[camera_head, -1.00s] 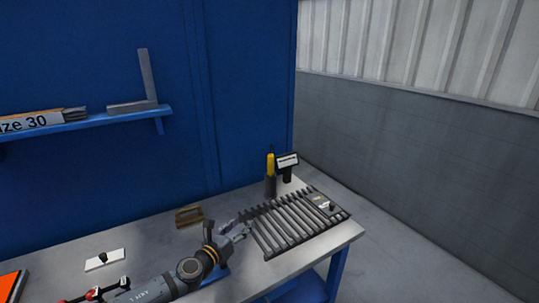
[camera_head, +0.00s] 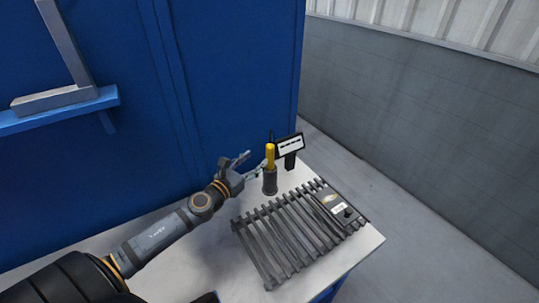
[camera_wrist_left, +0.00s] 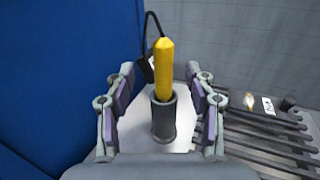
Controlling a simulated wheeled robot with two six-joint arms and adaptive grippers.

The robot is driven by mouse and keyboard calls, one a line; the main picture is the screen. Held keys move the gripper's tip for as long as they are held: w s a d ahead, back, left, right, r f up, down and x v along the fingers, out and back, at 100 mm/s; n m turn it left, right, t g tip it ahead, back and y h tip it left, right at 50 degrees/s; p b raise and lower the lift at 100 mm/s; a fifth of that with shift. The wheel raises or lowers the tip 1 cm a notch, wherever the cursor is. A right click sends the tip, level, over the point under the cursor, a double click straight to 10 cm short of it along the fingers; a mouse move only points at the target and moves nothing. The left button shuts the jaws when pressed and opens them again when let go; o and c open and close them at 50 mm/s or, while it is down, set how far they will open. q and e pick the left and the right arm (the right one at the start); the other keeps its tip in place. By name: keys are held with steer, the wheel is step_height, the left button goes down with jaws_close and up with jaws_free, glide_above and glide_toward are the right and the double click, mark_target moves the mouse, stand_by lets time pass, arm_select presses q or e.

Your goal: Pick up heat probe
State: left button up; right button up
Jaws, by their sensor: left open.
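The heat probe (camera_head: 270,157) has a yellow handle and stands upright in a dark cylindrical holder (camera_head: 270,182) near the back right of the bench. In the left wrist view the yellow probe (camera_wrist_left: 164,68) rises from its holder (camera_wrist_left: 164,118), with a black cable curving behind it. My left gripper (camera_head: 252,163) is open and empty, just left of the probe. In the left wrist view its two fingers (camera_wrist_left: 160,100) stand on either side of the probe and holder, with gaps on both sides. My right gripper is not in view.
A dark display unit (camera_head: 290,147) stands right behind the probe. A blue wall panel (camera_head: 230,80) rises close behind the arm. A shelf (camera_head: 60,110) holds a metal angle piece.

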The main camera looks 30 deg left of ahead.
mark_target(268, 151)
arm_select(q)
steer(key=w+p, duration=0.1)
steer(key=w+d+p, duration=0.1)
steer(key=w, duration=0.1)
steer(key=shift+w+r, duration=0.15)
steer(key=shift+w, duration=0.45)
steer(key=w, duration=0.1)
steer(key=w+p, duration=0.1)
steer(key=w, duration=0.2)
steer(key=shift+d+f+p, duration=0.2)
steer(key=shift+d+p, duration=0.1)
steer(key=shift+p, duration=0.05)
steer(key=shift+w+d+f, duration=0.1)
steer(key=shift+w, duration=0.25)
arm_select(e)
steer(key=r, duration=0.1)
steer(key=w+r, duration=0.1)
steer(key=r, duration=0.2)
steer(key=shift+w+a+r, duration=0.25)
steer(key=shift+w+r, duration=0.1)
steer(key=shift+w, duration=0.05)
arm_select(q)
steer(key=shift+s, duration=0.15)
steer(key=c, duration=0.4)
jaws_close()
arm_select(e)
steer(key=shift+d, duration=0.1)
